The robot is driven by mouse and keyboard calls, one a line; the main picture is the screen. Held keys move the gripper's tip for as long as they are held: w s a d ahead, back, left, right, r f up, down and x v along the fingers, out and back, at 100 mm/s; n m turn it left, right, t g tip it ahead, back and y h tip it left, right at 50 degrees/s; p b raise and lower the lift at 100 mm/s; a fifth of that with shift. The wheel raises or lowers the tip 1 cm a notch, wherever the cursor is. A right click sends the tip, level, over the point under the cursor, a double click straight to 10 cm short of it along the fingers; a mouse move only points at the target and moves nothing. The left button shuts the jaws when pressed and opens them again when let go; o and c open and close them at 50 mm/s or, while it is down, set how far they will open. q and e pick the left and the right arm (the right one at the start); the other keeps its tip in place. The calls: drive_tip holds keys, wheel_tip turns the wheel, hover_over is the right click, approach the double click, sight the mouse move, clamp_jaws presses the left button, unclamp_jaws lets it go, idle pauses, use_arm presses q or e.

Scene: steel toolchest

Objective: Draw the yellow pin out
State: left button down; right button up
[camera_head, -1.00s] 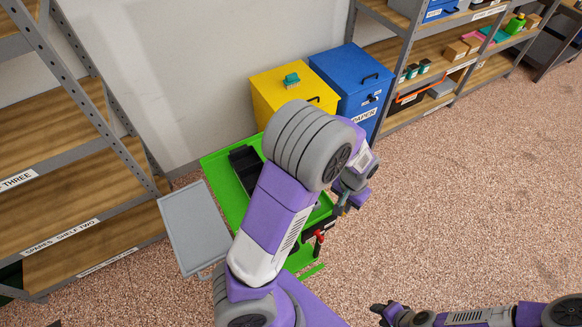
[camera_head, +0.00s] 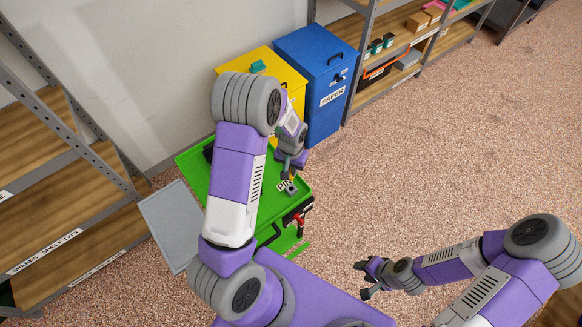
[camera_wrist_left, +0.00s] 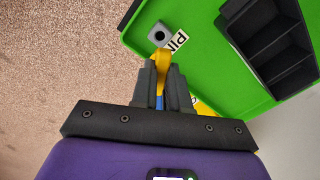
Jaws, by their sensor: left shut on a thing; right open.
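My left gripper (camera_wrist_left: 158,82) is shut on the yellow pin (camera_wrist_left: 161,58), whose yellow part shows between and just beyond the fingertips. A grey block (camera_wrist_left: 160,34) with a dark hole stands on the green top beside a PIN label (camera_wrist_left: 180,41). The hole looks empty, and the pin's visible end is close to the block's near side; whether they touch I cannot tell. My right gripper (camera_head: 366,279) is open and empty, out over the floor.
The green toolchest top (camera_head: 195,165) holds a black divided tray (camera_wrist_left: 268,42). A red-handled item (camera_head: 298,219) is on its front side. Yellow (camera_head: 293,78) and blue (camera_head: 318,75) bins stand behind. A grey panel (camera_head: 170,225) is at left. Floor to the right is clear.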

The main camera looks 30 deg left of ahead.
sight(291, 180)
use_arm(q)
drive_tip(key=shift+f+b, duration=2.45)
drive_tip(key=shift+f, duration=0.45)
drive_tip(key=shift+f+b, duration=1.75)
drive_tip(key=shift+f, duration=0.25)
drive_tip(key=c, duration=1.1)
unclamp_jaws()
drive_tip(key=shift+o, duration=0.2)
wheel_tip(291, 180, up, 8)
drive_tip(key=shift+f+p, duration=0.2)
drive_tip(key=shift+p, duration=0.55)
drive_tip(key=shift+s, duration=0.1)
